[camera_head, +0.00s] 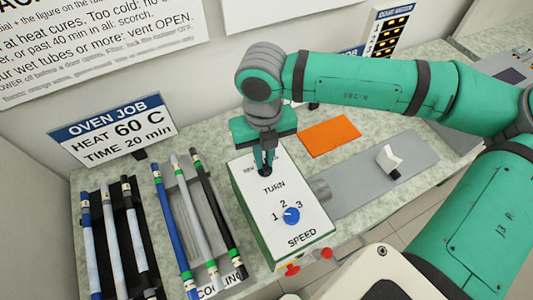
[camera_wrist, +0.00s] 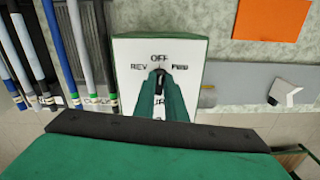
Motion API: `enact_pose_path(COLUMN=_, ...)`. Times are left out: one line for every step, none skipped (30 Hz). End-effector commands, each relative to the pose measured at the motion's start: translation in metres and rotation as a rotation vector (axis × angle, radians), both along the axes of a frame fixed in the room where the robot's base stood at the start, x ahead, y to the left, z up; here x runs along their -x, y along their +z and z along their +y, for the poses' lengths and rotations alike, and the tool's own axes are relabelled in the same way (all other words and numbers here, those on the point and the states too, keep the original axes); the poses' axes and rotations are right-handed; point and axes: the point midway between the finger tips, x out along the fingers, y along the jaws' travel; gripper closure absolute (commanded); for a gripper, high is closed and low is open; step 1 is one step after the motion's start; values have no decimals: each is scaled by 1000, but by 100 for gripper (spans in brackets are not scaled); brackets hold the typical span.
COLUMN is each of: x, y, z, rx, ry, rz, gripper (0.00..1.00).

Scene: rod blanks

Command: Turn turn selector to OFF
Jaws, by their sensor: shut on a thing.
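The control box (camera_head: 273,190) has a white top marked TURN and SPEED. My gripper (camera_head: 264,168) points down at its far end, shut on the turn selector. The fingers hide most of the selector in the head view. In the wrist view the gripper (camera_wrist: 160,82) covers the middle of the box top. A small dark part of the turn selector (camera_wrist: 160,72) shows between the fingertips, below the OFF label, with REV on its left and FWD on its right. It seems to point toward OFF, but its exact angle is hard to tell.
A blue speed knob (camera_head: 291,215) sits nearer on the box, among 1, 2 and 3. Red controls (camera_head: 292,269) are at its front. Several rods lie in racks on the left. An orange mat (camera_head: 330,134) and a grey bed with a white piece (camera_head: 389,158) are right.

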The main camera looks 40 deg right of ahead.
Motion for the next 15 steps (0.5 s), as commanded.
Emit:
enact_pose_path(x=1, y=-1, z=-1, rx=3, ry=23, rz=5, gripper=100)
enact_pose_path(x=0, y=-1, z=-1, rx=3, ry=39, rz=4, gripper=100)
enact_pose_path(x=0, y=-1, z=0, rx=5, ry=58, rz=4, gripper=100)
enact_pose_path(x=-1, y=-1, z=1, rx=5, ry=72, rz=4, gripper=100)
enact_pose_path(x=-1, y=-1, z=1, rx=5, ry=83, rz=4, gripper=100)
enact_pose_path(x=-2, y=-1, z=2, rx=5, ry=96, rz=4, gripper=100)
enact_pose_path(x=-2, y=-1, z=2, rx=6, ry=105, rz=3, gripper=100)
enact_pose_path(x=-2, y=-1, z=2, rx=6, ry=113, rz=3, gripper=100)
enact_pose_path(x=-2, y=-1, z=2, rx=6, ry=120, rz=3, gripper=100)
enact_pose_path(x=-2, y=-1, z=2, rx=5, ry=125, rz=2, gripper=100)
enact_pose_path(x=-2, y=-1, z=2, rx=5, ry=129, rz=2, gripper=100)
enact_pose_path(x=-2, y=-1, z=2, rx=5, ry=132, rz=2, gripper=100)
enact_pose_path(x=-2, y=-1, z=2, rx=4, ry=134, rz=1, gripper=100)
enact_pose_path(x=-2, y=-1, z=2, rx=4, ry=135, rz=1, gripper=100)
enact_pose_path(x=-2, y=-1, z=1, rx=3, ry=135, rz=0, gripper=100)
